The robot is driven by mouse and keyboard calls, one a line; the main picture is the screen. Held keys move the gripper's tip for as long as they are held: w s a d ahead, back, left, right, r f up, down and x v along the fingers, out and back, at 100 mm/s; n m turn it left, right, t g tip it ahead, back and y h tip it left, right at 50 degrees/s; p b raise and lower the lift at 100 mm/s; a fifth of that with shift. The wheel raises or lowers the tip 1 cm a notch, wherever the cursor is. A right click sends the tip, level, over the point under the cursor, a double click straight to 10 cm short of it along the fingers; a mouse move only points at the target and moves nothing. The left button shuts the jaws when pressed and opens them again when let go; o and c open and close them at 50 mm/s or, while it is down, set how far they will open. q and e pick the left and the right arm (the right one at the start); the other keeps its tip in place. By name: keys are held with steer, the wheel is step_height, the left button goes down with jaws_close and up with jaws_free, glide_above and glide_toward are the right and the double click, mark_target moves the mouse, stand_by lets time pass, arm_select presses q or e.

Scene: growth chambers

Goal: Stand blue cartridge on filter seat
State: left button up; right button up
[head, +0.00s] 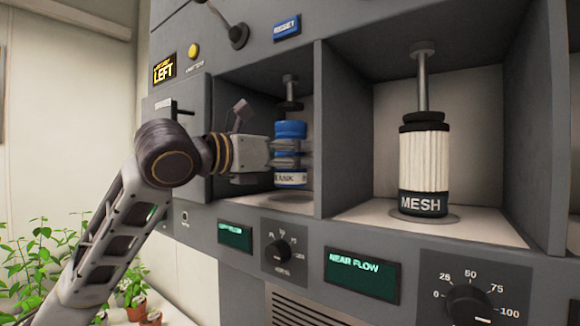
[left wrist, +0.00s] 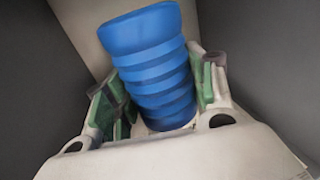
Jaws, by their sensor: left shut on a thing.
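The blue cartridge (head: 290,130) is a ribbed blue cylinder with a white label band near its bottom. It is upright in the left bay of the grey machine. My left gripper (head: 285,152) is shut on its middle from the left. In the left wrist view, the cartridge (left wrist: 153,70) stands between both fingers (left wrist: 160,95). The filter seat (head: 295,198) is the round spot on the bay floor below it, partly hidden. I cannot tell whether the cartridge touches it. My right gripper is not in view.
A black plunger (head: 290,92) hangs just above the cartridge. A white pleated MESH cartridge (head: 424,165) stands in the right bay, behind a grey divider (head: 333,130). Bay walls are close around my gripper. Knobs (head: 278,251) and displays (head: 362,273) line the front. Potted plants (head: 130,290) are at lower left.

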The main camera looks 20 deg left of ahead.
arm_select(q)
steer(key=shift+f, duration=1)
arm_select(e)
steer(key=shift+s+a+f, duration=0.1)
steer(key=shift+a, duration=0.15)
arm_select(q)
steer(key=shift+f, duration=0.1)
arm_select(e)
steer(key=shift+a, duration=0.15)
arm_select(q)
steer(key=o, duration=1.1)
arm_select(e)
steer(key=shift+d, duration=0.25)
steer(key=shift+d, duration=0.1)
arm_select(q)
steer(key=shift+s, duration=0.1)
